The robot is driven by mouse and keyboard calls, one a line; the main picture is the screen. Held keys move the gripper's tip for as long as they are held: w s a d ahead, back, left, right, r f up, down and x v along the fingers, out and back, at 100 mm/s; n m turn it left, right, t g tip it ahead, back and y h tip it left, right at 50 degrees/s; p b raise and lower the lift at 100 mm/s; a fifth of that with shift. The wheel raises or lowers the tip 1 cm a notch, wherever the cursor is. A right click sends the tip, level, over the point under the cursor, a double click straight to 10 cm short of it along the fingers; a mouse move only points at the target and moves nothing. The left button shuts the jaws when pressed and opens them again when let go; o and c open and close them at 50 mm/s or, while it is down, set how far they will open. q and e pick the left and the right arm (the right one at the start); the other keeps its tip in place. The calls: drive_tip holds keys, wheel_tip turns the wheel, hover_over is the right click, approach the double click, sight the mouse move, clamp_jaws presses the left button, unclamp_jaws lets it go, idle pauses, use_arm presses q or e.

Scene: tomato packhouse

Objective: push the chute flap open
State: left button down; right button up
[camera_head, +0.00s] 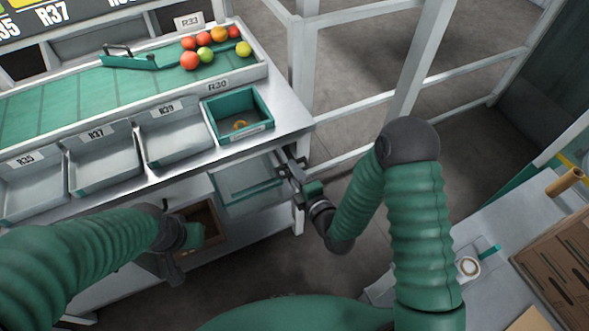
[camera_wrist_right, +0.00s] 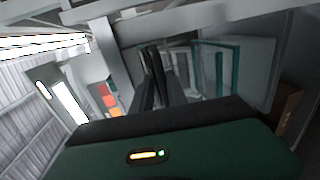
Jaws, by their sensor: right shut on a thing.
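The chute flap (camera_head: 240,178) is a pale grey-green panel below the counter edge, under the teal bin marked R30. In the right wrist view the flap (camera_wrist_right: 240,70) is a pale panel with teal edges, right of the fingers. My right gripper (camera_head: 285,170) is at the flap's right edge, by the counter's corner post. In the wrist view its dark fingers (camera_wrist_right: 155,75) are close together, shut on the flap's edge; the exact contact is hard to see. My left gripper (camera_head: 178,272) hangs low in front of the counter; its fingers are unclear.
The teal bin (camera_head: 208,122) holds a small orange-yellow item. Grey bins stand left of it. Several tomatoes (camera_head: 190,60) lie on the green belt behind. A brown box (camera_head: 205,222) sits below the counter. White railings stand at the back; a bench (camera_head: 500,225) is at right.

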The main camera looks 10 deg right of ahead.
clamp_jaws()
idle(1.0)
drive_tip(key=shift+f, duration=0.1)
drive_tip(key=w+f+b, duration=0.2)
drive_tip(key=f+b, duration=0.4)
drive_tip(key=f, duration=0.1)
drive_tip(key=w+a+f+b, duration=0.1)
drive_tip(key=w+f+b, duration=0.2)
drive_tip(key=f+b, duration=0.4)
drive_tip(key=shift+a+f, duration=0.3)
drive_tip(key=shift+f, duration=0.05)
idle(0.5)
drive_tip(key=o, duration=0.5)
unclamp_jaws()
drive_tip(key=shift+f, duration=0.1)
